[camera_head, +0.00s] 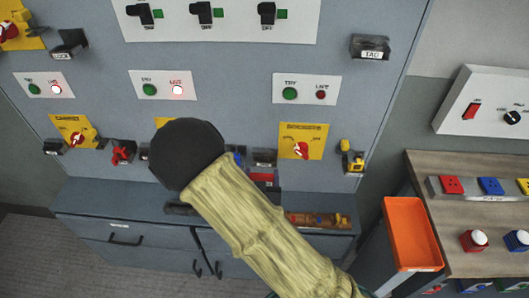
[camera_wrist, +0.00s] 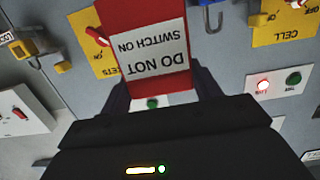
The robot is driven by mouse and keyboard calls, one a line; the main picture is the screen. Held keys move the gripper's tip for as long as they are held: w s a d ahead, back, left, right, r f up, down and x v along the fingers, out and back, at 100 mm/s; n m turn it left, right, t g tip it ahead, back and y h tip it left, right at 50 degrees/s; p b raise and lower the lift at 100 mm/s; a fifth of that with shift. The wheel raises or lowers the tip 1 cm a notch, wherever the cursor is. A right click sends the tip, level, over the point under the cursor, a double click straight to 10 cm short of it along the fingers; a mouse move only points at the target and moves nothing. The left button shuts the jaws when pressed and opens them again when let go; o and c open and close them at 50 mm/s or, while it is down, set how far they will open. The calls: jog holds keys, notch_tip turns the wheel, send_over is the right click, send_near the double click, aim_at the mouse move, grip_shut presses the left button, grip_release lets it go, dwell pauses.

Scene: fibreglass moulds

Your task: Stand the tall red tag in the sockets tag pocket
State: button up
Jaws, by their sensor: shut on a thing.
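My gripper (camera_wrist: 155,95) is shut on the tall red tag (camera_wrist: 176,80), whose white label reads "DO NOT SWITCH ON" upside down in the wrist view. A red patch that looks like the tag shows in the head view (camera_head: 262,178), just below a small dark pocket (camera_head: 265,157). This pocket is left of the yellow sockets plate (camera_head: 315,145) with its red rotary switch. In the wrist view the tag covers part of the sockets plate (camera_wrist: 80,20) and hides the pocket. I cannot tell whether they touch.
A yellow padlock (camera_head: 351,158) hangs right of the sockets plate. An orange tray (camera_head: 408,235) and a workbench (camera_head: 440,170) stand right.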

jog(key=p, duration=0.5)
send_near(265, 139)
jog(key=w, duration=0.1)
jog(key=w+r, duration=0.1)
jog(key=w, duration=0.1)
jog(key=w+r, duration=0.1)
jog(key=w, duration=0.1)
jog(key=shift+w+d+r, duration=0.1)
jog(key=shift+d+r, duration=0.1)
jog(key=shift+d, duration=0.2)
jog(key=shift+a, duration=0.2)
jog(key=shift+w, duration=0.25)
jog(key=shift+w+f+p, duration=0.15)
jog(key=shift+f+p, duration=0.05)
jog(key=shift+p, duration=0.25)
notch_tip(265, 139, down, 3)
jog(key=shift+a+r+p, duration=0.1)
jog(key=shift+r+p, duration=0.05)
jog(key=shift+p, duration=0.5)
jog(key=shift+w+f, duration=0.15)
jog(key=shift+f, duration=0.1)
